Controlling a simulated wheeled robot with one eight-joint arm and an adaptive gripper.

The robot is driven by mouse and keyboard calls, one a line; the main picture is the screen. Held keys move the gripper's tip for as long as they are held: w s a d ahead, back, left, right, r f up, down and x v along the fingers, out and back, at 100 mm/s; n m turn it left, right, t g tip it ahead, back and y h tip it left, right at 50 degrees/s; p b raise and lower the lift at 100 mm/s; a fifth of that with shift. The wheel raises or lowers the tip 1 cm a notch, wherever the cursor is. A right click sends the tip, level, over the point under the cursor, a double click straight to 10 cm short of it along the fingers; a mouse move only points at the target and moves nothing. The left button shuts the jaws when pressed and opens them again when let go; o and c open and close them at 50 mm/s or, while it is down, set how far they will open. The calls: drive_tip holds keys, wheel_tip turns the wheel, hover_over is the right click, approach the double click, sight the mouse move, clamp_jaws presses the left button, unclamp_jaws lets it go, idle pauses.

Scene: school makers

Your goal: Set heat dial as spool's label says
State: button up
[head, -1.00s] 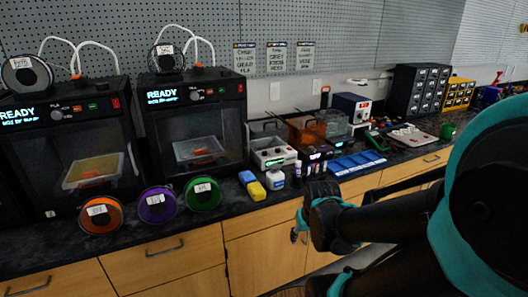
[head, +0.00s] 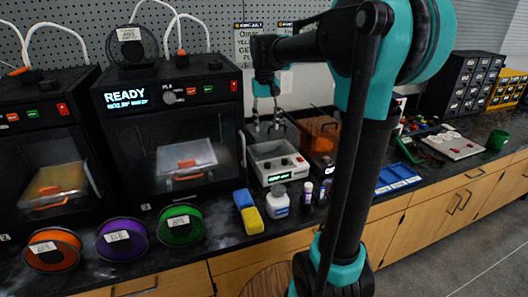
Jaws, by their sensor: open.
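The right printer (head: 118,140) shows READY on its lit display. It has a small round dial (head: 170,97) beside a PLA label, with green and red buttons to the right. The dial's setting is too small to read. A dark spool (head: 122,56) with a white label (head: 130,34) sits on top of this printer; its writing is not legible. My gripper (head: 268,125) points down, open and empty. In the picture it is right of the printer, over the grey bench device, apart from the dial.
Orange (head: 66,262), purple (head: 110,250) and green (head: 193,231) spools stand along the counter front. A blue-and-yellow block (head: 248,212), a white bottle (head: 277,207) and a grey bench device (head: 272,165) are to the right. Another printer (head: 40,125) stands at left.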

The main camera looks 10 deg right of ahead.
sight(267, 163)
drive_tip(key=f, duration=1.1)
drive_tip(key=w+f, duration=0.1)
drive_tip(key=f, duration=0.4)
drive_tip(key=shift+w+d+f, duration=0.1)
drive_tip(key=shift+d+f, duration=0.15)
drive_tip(key=shift+f, duration=0.15)
drive_tip(key=shift+c, duration=0.5)
clamp_jaws()
